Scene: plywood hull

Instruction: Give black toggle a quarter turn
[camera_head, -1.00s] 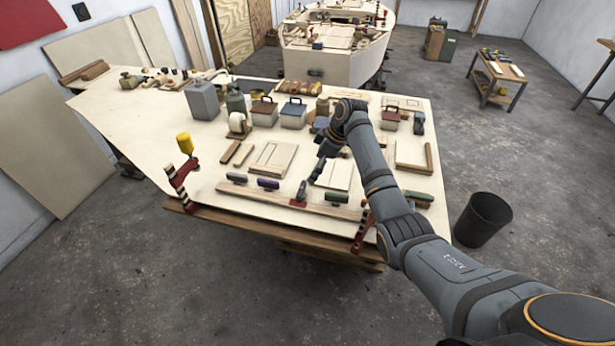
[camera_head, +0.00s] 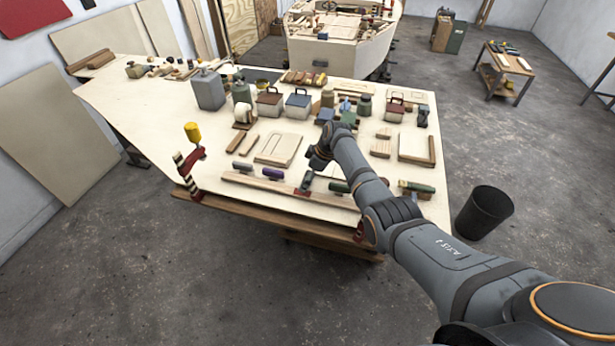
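A small black toggle (camera_head: 305,181) appears to stand on a red base at the middle of a long wooden strip (camera_head: 232,177) along the bench's front edge. My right gripper (camera_head: 312,167) reaches down from the right, its end close above and behind the toggle. My dark wrist hides much of it, so I cannot tell whether its fingers touch the toggle or are open or shut. My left gripper is out of view.
A grey-green handle (camera_head: 242,165) and a purple handle (camera_head: 272,173) lie left of the toggle. A dark green handle (camera_head: 338,187) lies right of it, by my arm. A yellow-handled clamp (camera_head: 192,132) rises at the front left. Boxes and jars stand behind.

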